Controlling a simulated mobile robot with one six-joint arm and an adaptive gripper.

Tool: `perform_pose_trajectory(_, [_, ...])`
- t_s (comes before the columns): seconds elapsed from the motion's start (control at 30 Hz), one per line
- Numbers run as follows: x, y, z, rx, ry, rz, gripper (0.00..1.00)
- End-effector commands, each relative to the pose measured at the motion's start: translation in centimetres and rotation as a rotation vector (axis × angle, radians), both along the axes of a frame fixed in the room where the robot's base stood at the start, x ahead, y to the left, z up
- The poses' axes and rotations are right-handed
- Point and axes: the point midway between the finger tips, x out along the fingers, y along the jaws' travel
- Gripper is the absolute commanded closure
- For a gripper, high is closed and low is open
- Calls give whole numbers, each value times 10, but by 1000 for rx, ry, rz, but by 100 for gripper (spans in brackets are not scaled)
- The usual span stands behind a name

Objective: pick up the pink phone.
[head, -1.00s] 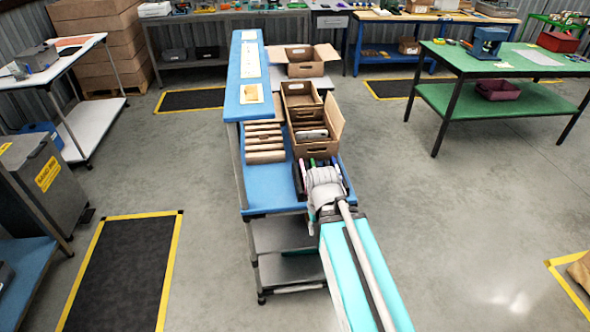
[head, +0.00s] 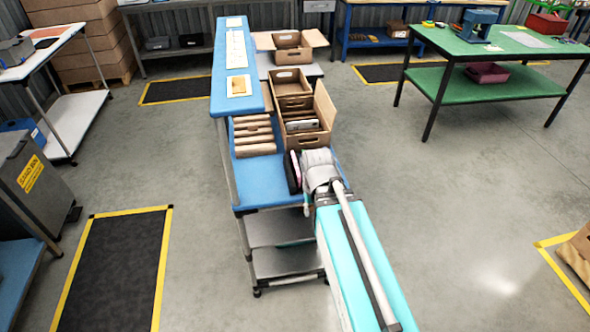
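A pink edge, which may be the pink phone (head: 297,168), shows just left of my gripper (head: 316,168) in the head view. It stands close beside a black item (head: 291,175) at the front of the blue bench. Most of it is hidden behind my gripper and wrist.
An open carton (head: 312,138) holding flat items stands just behind my gripper. A second carton (head: 293,86) is beyond it. Wrapped brown packets (head: 252,140) lie on the blue bench (head: 262,188) to the left. The bench front left is bare.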

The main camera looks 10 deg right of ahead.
Motion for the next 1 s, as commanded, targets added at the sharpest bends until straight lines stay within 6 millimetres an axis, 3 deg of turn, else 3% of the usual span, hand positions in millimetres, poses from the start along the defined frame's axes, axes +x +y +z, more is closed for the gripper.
perform_pose_trajectory(0.17, [57, 0, 12, 0, -76, -7, 61])
perform_pose_trajectory(0.4, [163, -1, 36, 0, -244, -6, 61])
perform_pose_trajectory(0.53, [207, -1, 47, 0, -321, -5, 61])
perform_pose_trajectory(0.7, [233, -1, 53, 0, -372, -5, 61])
perform_pose_trajectory(1.0, [233, -1, 53, 0, -376, -4, 61])
